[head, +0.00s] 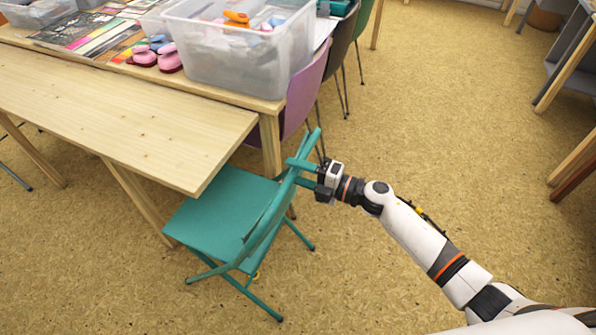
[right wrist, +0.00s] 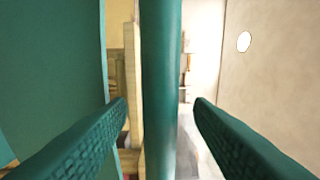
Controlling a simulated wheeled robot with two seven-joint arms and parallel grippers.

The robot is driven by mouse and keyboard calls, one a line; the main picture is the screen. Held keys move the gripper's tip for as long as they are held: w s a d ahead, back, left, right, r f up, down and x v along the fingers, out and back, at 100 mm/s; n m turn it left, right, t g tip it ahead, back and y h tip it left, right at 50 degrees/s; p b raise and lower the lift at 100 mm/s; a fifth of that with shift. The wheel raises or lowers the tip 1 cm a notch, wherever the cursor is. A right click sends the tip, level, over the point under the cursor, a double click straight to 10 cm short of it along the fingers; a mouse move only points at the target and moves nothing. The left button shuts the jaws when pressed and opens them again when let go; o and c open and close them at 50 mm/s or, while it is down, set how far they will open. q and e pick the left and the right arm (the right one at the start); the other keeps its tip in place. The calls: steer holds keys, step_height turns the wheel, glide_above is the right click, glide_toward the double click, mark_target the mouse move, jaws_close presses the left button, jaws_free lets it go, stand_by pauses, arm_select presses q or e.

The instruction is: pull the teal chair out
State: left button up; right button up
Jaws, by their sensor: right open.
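The teal chair (head: 222,212) stands at the end of the wooden table, with part of its seat under the table's edge and its backrest toward my right arm. My right gripper (head: 293,173) is at the upper part of the backrest. In the right wrist view a teal tube of the chair frame (right wrist: 160,90) runs upright between the two open fingers (right wrist: 160,105), with gaps visible on both sides. A wide teal panel of the chair (right wrist: 50,65) fills the left of that view. My left gripper is not in view.
The light wooden table (head: 130,115) overhangs the chair's seat. A clear bin (head: 235,60) and pink stampers (head: 158,55) stand on the table behind it. A purple chair (head: 303,90) is close behind my gripper. The floor (head: 450,120) to the right is clear.

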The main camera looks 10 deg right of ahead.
steer(key=shift+w+a, duration=0.35)
steer(key=shift+a, duration=0.2)
jaws_close()
stand_by(1.1)
